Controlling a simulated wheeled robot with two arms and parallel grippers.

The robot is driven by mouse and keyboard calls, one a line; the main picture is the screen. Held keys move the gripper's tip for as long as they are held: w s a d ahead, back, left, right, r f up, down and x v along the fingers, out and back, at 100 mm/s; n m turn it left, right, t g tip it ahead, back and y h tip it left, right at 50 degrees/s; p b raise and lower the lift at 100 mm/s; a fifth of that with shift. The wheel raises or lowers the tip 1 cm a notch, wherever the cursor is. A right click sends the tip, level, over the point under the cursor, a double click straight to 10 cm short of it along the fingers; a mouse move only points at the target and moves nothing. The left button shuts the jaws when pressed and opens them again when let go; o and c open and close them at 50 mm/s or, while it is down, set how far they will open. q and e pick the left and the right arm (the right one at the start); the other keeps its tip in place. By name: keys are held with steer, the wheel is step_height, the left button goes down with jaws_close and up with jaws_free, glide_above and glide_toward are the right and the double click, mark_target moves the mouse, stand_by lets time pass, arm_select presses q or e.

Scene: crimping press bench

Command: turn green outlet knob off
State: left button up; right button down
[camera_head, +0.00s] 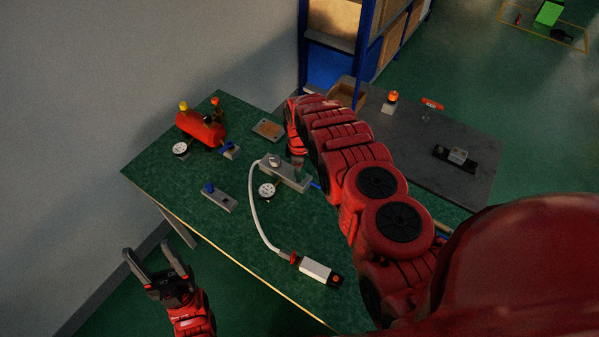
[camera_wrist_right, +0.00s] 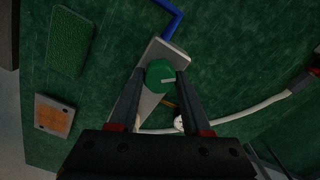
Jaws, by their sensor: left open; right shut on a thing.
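The green outlet knob (camera_wrist_right: 160,75) is a round cap with a pale line pointing to the right. It sits on a grey metal block (camera_wrist_right: 153,100), which is also in the head view (camera_head: 281,178). My right gripper (camera_wrist_right: 162,76) is shut on the knob, one finger at each side. In the head view my right gripper (camera_head: 297,164) reaches down to the right end of the block and hides the knob there. My left gripper (camera_head: 148,250) is open and empty, off the bench's front left edge.
A white hose (camera_head: 253,215) runs from the block to a white and black device (camera_head: 316,270). A gauge (camera_head: 267,190) stands in front of the block. A red tank (camera_head: 200,128) and a small blue-knobbed block (camera_head: 217,196) are on the green bench. A grey table (camera_head: 440,140) adjoins at right.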

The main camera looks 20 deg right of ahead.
steer(key=m+b, duration=0.3)
steer(key=m, duration=0.2)
steer(key=shift+f, duration=0.2)
steer(key=shift+r+m+b, duration=0.15)
steer(key=shift+m+b, duration=0.85)
steer(key=shift+m, duration=0.7)
steer(key=shift+c, duration=1.8)
jaws_free()
steer(key=shift+r, duration=0.2)
